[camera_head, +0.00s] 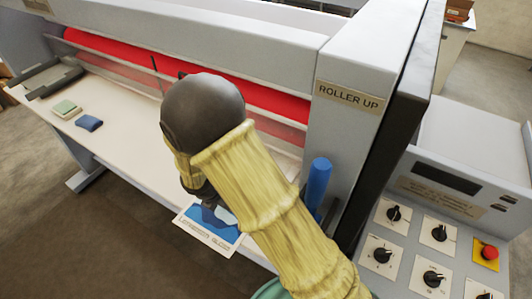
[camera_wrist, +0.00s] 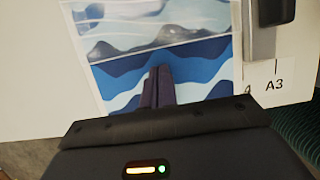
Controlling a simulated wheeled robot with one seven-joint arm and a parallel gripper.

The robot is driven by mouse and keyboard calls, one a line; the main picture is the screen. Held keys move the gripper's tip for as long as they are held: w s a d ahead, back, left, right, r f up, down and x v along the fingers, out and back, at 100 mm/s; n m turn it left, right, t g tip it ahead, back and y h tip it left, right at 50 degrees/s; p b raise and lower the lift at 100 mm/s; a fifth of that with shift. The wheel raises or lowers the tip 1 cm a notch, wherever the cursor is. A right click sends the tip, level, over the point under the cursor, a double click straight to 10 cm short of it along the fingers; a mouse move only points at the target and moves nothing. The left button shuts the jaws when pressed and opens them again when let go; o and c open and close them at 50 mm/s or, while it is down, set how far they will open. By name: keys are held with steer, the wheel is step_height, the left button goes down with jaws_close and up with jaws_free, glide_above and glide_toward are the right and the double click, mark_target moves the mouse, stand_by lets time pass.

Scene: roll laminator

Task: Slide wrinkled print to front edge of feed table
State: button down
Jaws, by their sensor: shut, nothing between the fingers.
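The print (camera_head: 230,242), a sheet with blue wave shapes and a pale border, lies at the front edge of the white feed table (camera_head: 135,160). My arm hides its upper part in the head view. In the wrist view the print (camera_wrist: 205,60) shows wavy blue and grey bands, and its near end is hidden behind my gripper's body. My gripper (camera_wrist: 158,72) is shut and empty, its dark fingertips together over the middle of the print. I cannot tell whether they touch it. In the head view my gripper (camera_head: 212,212) points down over the print.
A red roller (camera_head: 110,58) runs behind a clear guard along the table's back. A green pad (camera_head: 64,108) and a blue pad (camera_head: 89,123) lie at left. A blue handle (camera_head: 318,180) and control panel (camera_head: 415,240) stand right. A grey guide (camera_wrist: 264,15) sits beside the print near an A3 mark (camera_wrist: 274,85).

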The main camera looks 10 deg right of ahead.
steer(key=shift+d, duration=0.1)
steer(key=shift+r+p, duration=0.9)
steer(key=shift+r, duration=0.1)
step_height(320, 180, up, 4)
steer(key=p, duration=0.3)
steer(key=shift+w+p, duration=0.15)
steer(key=shift+p, duration=0.15)
steer(key=shift+s+r+p, duration=0.2)
steer(key=shift+r+p, duration=0.2)
steer(key=shift+r, duration=0.15)
steer(key=shift+w, duration=0.1)
steer(key=shift+f, duration=0.1)
